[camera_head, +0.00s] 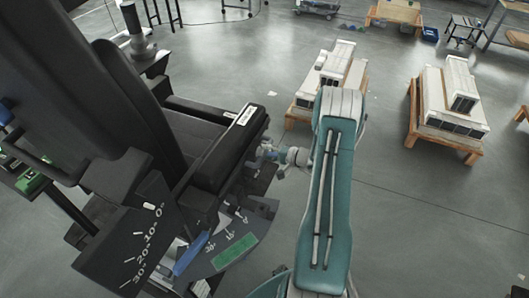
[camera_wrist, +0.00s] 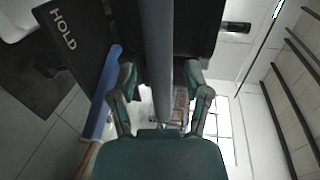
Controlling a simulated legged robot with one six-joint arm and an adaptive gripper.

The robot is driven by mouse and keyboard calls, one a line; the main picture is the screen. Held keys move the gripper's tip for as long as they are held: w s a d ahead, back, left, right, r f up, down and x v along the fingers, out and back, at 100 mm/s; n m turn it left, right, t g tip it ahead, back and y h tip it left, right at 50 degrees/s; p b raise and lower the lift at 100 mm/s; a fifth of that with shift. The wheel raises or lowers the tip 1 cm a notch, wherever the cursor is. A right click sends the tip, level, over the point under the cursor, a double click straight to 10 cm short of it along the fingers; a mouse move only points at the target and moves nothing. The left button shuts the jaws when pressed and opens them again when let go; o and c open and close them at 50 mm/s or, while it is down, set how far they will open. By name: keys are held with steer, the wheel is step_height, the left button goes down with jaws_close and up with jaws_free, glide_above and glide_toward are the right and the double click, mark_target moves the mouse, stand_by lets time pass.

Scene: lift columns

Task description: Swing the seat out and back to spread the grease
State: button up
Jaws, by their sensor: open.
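The black seat (camera_head: 195,135) fills the left of the head view, with its tall backrest (camera_head: 125,100) to the left. My gripper (camera_head: 262,153) is at the seat's front side, at the end of my teal arm. In the wrist view, my gripper (camera_wrist: 160,78) has its two green fingers apart. A long grey bar (camera_wrist: 157,45) runs between them. I cannot tell whether either finger touches it. The grease is not visible.
A dark plate marked 0 to 30 degrees (camera_head: 140,235) and a curved scale with a green zone (camera_head: 235,250) lie below the seat. A blue strip (camera_head: 190,255) is beside them. A HOLD panel (camera_wrist: 75,45) shows in the wrist view.

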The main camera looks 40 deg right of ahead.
steer(key=shift+w+a+f, duration=0.1)
steer(key=shift+w+a, duration=0.05)
steer(key=shift+w, duration=0.15)
steer(key=shift+d, duration=0.2)
jaws_close()
steer(key=shift+a, duration=0.1)
steer(key=shift+s+f, duration=0.1)
steer(key=shift+s, duration=0.1)
